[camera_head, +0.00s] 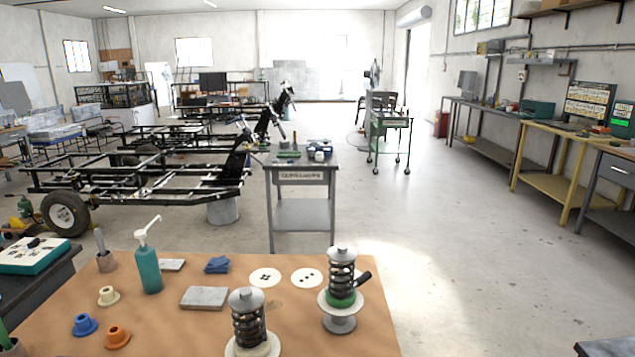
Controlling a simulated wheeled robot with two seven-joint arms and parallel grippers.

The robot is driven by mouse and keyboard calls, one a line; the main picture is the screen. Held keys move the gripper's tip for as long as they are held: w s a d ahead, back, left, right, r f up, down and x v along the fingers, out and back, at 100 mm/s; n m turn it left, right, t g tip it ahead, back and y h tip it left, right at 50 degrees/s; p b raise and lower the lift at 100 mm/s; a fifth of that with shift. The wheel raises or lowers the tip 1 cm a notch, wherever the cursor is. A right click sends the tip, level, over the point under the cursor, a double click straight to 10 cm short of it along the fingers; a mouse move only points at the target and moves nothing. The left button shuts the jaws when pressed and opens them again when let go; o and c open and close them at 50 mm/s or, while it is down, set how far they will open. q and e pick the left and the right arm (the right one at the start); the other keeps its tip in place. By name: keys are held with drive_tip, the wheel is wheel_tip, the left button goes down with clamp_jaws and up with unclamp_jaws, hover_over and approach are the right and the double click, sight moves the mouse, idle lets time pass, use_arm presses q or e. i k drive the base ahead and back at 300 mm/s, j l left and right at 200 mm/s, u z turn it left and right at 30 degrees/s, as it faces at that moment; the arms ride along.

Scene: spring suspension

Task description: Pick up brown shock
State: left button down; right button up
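Two coil-spring shocks stand upright on the brown-topped workbench (180,325). The front one (249,327) has a dark coil, a grey cap and a pale cream base, and its bottom is cut off by the picture's lower edge. The other shock (342,274) stands to its right and farther back, with a dark coil, a green ring low down and a pale round seat on a grey foot. A black handle-like piece sticks out at its right. I cannot tell for sure which one is the brown shock. Neither of my grippers is in view.
On the bench are a teal pump bottle (148,268), a grey block (204,298), blue cloth (217,265), two white discs (265,278), and cream, blue and orange flanged bushings (117,336). A grey cart (302,180) stands behind. The floor to the right is open.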

sight(245, 302)
drive_tip(key=k+l+u, duration=0.15)
drive_tip(key=u, duration=0.25)
drive_tip(key=k+l+u, duration=0.2)
drive_tip(key=u, duration=0.15)
drive_tip(key=k+l+u, duration=0.2)
drive_tip(key=u, duration=0.2)
